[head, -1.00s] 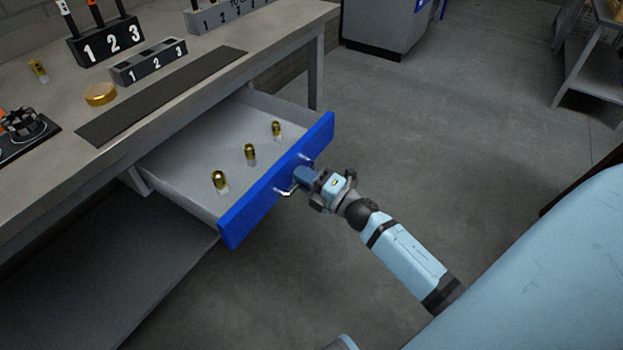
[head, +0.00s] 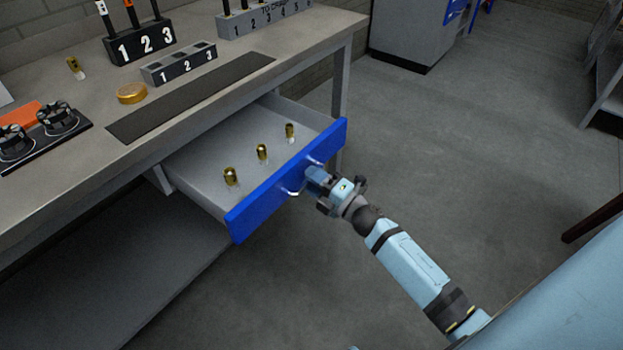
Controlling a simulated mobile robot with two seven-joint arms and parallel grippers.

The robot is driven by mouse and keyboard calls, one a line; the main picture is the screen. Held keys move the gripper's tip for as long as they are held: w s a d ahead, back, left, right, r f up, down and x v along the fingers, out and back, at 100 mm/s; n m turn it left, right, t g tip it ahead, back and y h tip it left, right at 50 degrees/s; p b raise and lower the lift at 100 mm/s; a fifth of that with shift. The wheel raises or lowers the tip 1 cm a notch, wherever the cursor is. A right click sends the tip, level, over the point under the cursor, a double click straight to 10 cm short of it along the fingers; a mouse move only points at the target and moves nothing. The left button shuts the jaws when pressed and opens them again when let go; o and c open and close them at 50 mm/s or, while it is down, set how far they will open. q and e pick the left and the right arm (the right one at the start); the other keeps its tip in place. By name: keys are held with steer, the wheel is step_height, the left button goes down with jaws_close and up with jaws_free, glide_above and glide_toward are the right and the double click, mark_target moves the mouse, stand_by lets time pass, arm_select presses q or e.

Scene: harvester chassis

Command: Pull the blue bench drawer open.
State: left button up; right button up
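The blue-fronted bench drawer (head: 265,209) stands well out from under the workbench. Its grey tray shows, with three small brass-and-white pieces (head: 262,153) standing in it. A silver handle (head: 291,193) sits on the blue front, with its middle hidden behind my gripper. My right gripper (head: 317,181) is at the handle, its fingers pointing at the drawer front. The fingers are small and overlap the handle, so I cannot tell whether they are closed around it. My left gripper is not in view.
The grey workbench top (head: 296,50) carries numbered black (head: 140,43) and grey (head: 180,64) racks, a dark mat (head: 190,98), a gold disc (head: 131,93) and black round parts (head: 57,119). A lower shelf (head: 150,265) lies under the drawer. Open floor (head: 470,150) lies to the right.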

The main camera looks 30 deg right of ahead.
arm_select(q)
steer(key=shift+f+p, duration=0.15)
steer(key=shift+p, duration=0.15)
arm_select(e)
steer(key=v, duration=1.3)
steer(key=shift+s+d, duration=0.15)
steer(key=shift+s, duration=0.05)
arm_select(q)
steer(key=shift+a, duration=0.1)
arm_select(e)
steer(key=shift+r, duration=0.1)
